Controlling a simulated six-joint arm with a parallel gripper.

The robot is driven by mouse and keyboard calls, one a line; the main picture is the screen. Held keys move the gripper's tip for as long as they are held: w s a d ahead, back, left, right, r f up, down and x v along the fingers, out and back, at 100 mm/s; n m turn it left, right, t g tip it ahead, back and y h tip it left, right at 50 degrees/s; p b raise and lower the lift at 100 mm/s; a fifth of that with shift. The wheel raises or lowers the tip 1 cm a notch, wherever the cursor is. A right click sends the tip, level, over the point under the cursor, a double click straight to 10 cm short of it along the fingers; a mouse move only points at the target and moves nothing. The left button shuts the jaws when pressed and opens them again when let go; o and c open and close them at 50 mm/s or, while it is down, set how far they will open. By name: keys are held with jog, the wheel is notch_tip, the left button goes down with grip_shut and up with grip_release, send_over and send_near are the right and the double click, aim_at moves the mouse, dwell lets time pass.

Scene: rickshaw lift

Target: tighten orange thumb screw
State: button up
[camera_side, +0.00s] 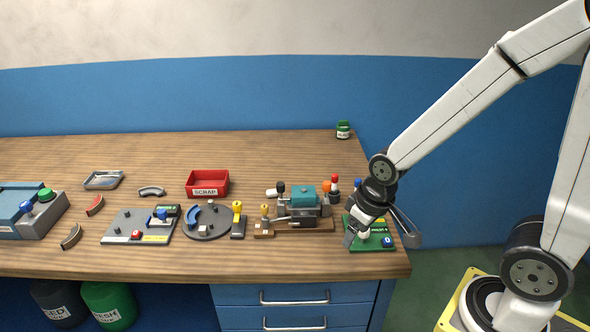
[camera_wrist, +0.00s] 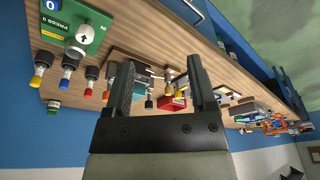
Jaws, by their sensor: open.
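The orange thumb screw appears as a small orange knob (camera_side: 326,186) at the right end of the teal-topped fixture (camera_side: 302,202) in the side view. In the wrist view a small orange end (camera_wrist: 105,95) beside the fixture looks like the same screw, but it is too small to be sure. My gripper (camera_side: 359,229) is over the green panel (camera_side: 376,247) at the table's right end, to the right of and nearer than the screw. In the wrist view my gripper's two dark fingers (camera_wrist: 160,68) are apart, with nothing held between them.
Red-, blue- and yellow-ended tools (camera_wrist: 65,80) stand close to the screw. A red scrap bin (camera_side: 207,184), a grey round fixture (camera_side: 207,222) and a grey plate (camera_side: 140,227) are farther left. A green-capped jar (camera_side: 343,130) stands at the back right. The back of the table is mostly clear.

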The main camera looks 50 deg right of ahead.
jog(key=r+n+g, duration=0.2)
jog(key=n+g, duration=0.1)
jog(key=n, duration=0.3)
send_over(327, 183)
jog(key=shift+f, duration=0.1)
jog(key=shift+f, duration=0.1)
jog(key=shift+f, duration=3.8)
grip_shut()
